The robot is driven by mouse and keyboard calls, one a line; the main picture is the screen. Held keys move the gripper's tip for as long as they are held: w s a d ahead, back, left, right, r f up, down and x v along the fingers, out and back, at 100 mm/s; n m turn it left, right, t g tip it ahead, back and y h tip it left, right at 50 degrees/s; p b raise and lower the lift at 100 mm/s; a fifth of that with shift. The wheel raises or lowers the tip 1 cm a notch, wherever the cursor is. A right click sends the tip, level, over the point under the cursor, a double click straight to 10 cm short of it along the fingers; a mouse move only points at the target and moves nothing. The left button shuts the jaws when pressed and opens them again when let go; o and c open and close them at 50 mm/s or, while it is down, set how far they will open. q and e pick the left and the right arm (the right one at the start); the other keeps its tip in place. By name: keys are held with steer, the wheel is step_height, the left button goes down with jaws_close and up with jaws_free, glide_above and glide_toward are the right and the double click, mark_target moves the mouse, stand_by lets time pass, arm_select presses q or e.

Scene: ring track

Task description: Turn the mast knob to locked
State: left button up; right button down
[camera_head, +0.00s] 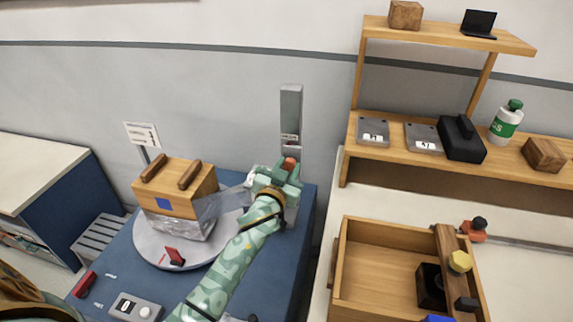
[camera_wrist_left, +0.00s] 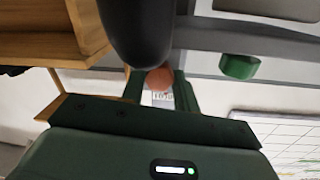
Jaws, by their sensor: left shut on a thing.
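The mast (camera_head: 291,108) is a grey upright post behind the blue table, with a small label on its front. The red mast knob (camera_head: 290,162) sits low on the mast, partly hidden by my gripper. My left gripper (camera_head: 286,170), on a green patterned arm, reaches up to it from the front and is shut on it. In the left wrist view the orange-red knob (camera_wrist_left: 159,77) lies between the two fingers (camera_wrist_left: 158,92), with a small label just below it. I cannot read which position the knob is turned to. My right gripper is not in view.
Left of my arm, a wooden-topped block (camera_head: 178,203) with two handles stands on a round grey turntable (camera_head: 150,243). A clear sheet-like piece (camera_head: 222,204) lies close to my forearm. At right are a wooden drawer (camera_head: 385,270) and a loaded shelf (camera_head: 390,153).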

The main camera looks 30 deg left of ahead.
arm_select(q)
steer(key=m+p, duration=0.1)
steer(key=m, duration=0.2)
steer(key=shift+r, duration=0.1)
steer(key=shift+m+g+p, duration=0.3)
steer(key=shift+m+p, duration=0.2)
steer(key=shift+m, duration=0.6)
steer(key=shift+y, duration=0.3)
steer(key=o, duration=1)
steer(key=shift+c, duration=0.2)
